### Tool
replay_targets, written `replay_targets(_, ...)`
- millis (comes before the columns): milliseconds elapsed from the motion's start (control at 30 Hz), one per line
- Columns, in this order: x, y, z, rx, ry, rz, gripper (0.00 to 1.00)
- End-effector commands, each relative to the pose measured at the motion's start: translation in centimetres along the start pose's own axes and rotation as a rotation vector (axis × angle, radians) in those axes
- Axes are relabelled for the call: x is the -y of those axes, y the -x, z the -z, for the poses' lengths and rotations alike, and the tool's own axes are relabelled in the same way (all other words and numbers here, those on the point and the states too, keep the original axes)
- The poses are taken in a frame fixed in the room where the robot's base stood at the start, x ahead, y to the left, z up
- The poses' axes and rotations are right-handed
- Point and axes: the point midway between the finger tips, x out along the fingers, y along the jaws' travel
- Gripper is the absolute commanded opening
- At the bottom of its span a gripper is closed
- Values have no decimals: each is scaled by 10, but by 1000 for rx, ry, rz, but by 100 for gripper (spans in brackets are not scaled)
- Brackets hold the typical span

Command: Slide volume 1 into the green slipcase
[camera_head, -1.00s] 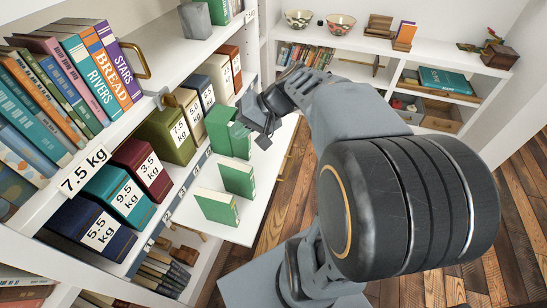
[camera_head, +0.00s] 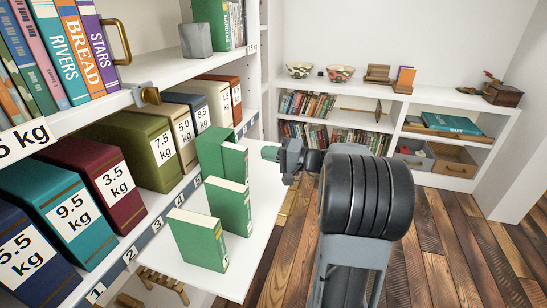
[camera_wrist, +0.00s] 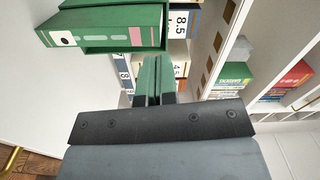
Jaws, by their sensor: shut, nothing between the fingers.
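The green slipcase (camera_head: 209,150) stands at the back of the white pull-out board, against the row of weighted boxes. A green volume (camera_head: 235,164) with pale page edges is at its front; in the wrist view this volume (camera_wrist: 105,36), with a dot and pink band on its spine, appears partly inside the slipcase (camera_wrist: 140,48). I cannot read its number. Two more green volumes stand upright on the board, one in the middle (camera_head: 228,207) and one nearest (camera_head: 198,240). My gripper (camera_head: 268,153) is shut and empty, just right of the slipcase; its green-tipped fingers (camera_wrist: 158,75) show together in the wrist view.
The white board (camera_head: 262,210) has clear room right of the volumes. Weighted boxes, such as the 7.5 kg one (camera_head: 150,155), fill the shelf at left. A grey block (camera_head: 196,40) sits above. A low bookcase (camera_head: 340,108) stands at the back, with open plank floor (camera_head: 450,235) at right.

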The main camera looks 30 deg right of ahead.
Motion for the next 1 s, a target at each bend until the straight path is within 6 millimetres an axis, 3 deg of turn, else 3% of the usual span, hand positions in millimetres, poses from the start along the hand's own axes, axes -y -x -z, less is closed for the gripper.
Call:
replay_targets(400,1,-37,-1,3,-1,-1,0)
replay_targets(1000,0,-43,-1,2,-1,-2,0)
